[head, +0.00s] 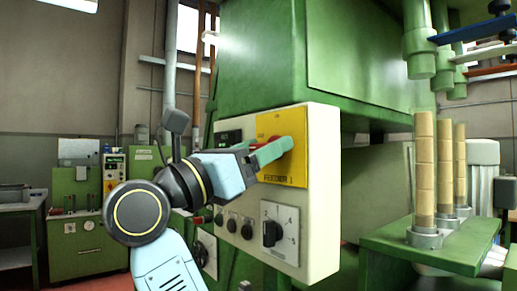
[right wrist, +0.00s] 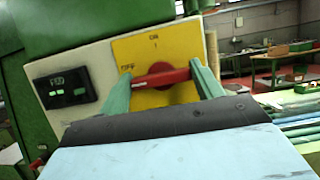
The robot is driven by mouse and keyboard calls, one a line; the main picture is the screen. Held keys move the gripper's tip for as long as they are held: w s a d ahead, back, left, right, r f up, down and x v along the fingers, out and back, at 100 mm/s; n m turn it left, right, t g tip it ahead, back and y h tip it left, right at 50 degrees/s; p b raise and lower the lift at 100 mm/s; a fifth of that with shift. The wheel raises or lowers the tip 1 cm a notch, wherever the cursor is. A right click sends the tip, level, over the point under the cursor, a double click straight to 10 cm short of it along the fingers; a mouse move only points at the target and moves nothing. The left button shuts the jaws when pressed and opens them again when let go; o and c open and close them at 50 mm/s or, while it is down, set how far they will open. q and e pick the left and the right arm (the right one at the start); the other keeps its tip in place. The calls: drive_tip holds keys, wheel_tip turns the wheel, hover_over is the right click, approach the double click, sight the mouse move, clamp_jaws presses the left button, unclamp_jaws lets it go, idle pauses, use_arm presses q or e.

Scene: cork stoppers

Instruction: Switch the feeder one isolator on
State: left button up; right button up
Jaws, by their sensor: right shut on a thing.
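The feeder one isolator is a red rotary handle (head: 287,142) on a yellow plate (head: 296,118) marked FEEDER at the panel's upper right. In the right wrist view the red handle (right wrist: 160,77) lies nearly crosswise, its left end close to the OFF mark. The ON mark is at the top of the yellow plate (right wrist: 145,48). My right gripper (head: 270,153) reaches in from the left, its green fingers hiding part of the handle. In the right wrist view, its fingers (right wrist: 162,85) are shut on the handle's two ends. My left gripper is not in view.
The cream panel (head: 325,190) also carries a black rotary switch (head: 271,232), several round buttons (head: 231,222) and a dark display (right wrist: 66,87). The green machine (head: 270,60) rises behind it. Cork stacks (head: 425,165) stand on a green table at right.

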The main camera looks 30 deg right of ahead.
drive_tip(key=shift+m, duration=0.6)
drive_tip(key=shift+c, duration=0.3)
drive_tip(key=m+g, duration=0.2)
drive_tip(key=m, duration=0.2)
drive_tip(key=m+g+y, duration=0.1)
drive_tip(key=m+g, duration=0.1)
drive_tip(key=m, duration=0.2)
drive_tip(key=m+g+p, duration=0.1)
drive_tip(key=m+g, duration=0.1)
drive_tip(key=m, duration=0.1)
drive_tip(key=shift+w+r+m+y, duration=0.1)
drive_tip(key=shift+m+y, duration=0.3)
drive_tip(key=shift+m, duration=0.5)
drive_tip(key=m+g+y+p, duration=0.1)
drive_tip(key=m+y, duration=0.1)
drive_tip(key=m, duration=0.3)
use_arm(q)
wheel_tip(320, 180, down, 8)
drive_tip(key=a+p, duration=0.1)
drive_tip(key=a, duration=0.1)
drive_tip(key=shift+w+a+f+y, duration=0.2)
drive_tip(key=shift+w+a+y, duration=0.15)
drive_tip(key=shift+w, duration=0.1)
use_arm(e)
drive_tip(key=shift+m+y, duration=0.7)
drive_tip(key=shift+m, duration=1)
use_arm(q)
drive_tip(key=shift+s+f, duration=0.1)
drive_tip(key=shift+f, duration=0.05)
